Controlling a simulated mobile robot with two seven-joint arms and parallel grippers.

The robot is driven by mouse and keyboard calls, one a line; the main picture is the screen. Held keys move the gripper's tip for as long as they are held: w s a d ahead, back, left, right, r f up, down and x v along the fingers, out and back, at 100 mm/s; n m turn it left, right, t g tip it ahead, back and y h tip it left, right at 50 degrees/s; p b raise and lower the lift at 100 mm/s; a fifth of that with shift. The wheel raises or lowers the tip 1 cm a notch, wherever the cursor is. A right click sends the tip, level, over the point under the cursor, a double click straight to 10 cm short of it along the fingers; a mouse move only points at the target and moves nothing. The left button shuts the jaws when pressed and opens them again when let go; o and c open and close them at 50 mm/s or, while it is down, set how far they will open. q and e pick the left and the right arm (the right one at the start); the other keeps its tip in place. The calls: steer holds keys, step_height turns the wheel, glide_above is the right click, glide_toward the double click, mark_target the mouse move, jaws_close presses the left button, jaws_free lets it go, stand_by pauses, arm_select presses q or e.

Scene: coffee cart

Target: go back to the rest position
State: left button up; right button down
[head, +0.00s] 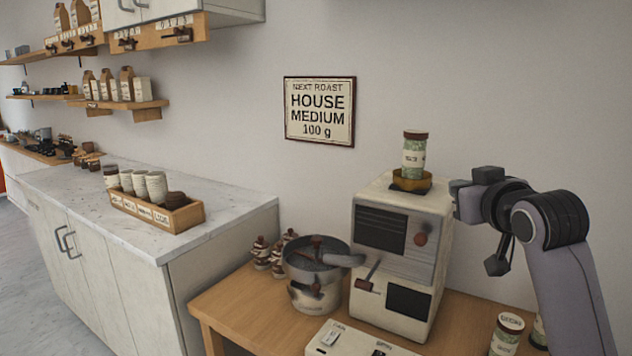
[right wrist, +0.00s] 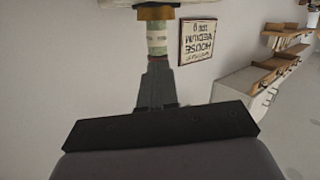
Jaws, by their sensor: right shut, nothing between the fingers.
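My right gripper (head: 468,200) is raised at the right side of the head view, just right of the top of the white roaster machine (head: 398,205). It is shut with nothing held. A jar of green beans with a brown lid (head: 414,155) stands upright in the brown hopper (head: 411,181) on top of the machine. In the right wrist view the picture is upside down; the closed fingers (right wrist: 157,72) point toward the jar (right wrist: 157,40), and whether they touch it is unclear there. In the head view a gap shows between them. My left gripper is not in view.
A metal cooling pot (head: 316,275) stands left of the machine on the wooden table (head: 235,305). More jars (head: 506,335) stand at the table's right, below my right arm. A counter with a wooden tray of cups (head: 160,217) is at the left. A sign (head: 320,111) hangs behind.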

steer(key=s+f+g, duration=0.2)
steer(key=s+f, duration=0.2)
steer(key=f, duration=0.4)
steer(key=s+a+f+g, duration=0.1)
steer(key=s+f+g, duration=0.1)
steer(key=s+f, duration=0.5)
steer(key=s+f+g, duration=0.2)
steer(key=f, duration=0.8)
steer(key=s+f+g, duration=0.3)
steer(key=s+f, duration=0.4)
steer(key=s, duration=0.6)
steer(key=s+f+g, duration=0.3)
steer(key=s+f, duration=0.3)
steer(key=s, duration=0.7)
steer(key=w+a+f+t+y, duration=0.1)
steer(key=w+a+f+t, duration=0.2)
steer(key=w+f+t, duration=0.3)
steer(key=shift+w+f, duration=0.2)
steer(key=shift+f, duration=1.4)
steer(key=shift+t, duration=0.3)
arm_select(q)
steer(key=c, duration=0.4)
arm_select(e)
steer(key=shift+a, duration=0.1)
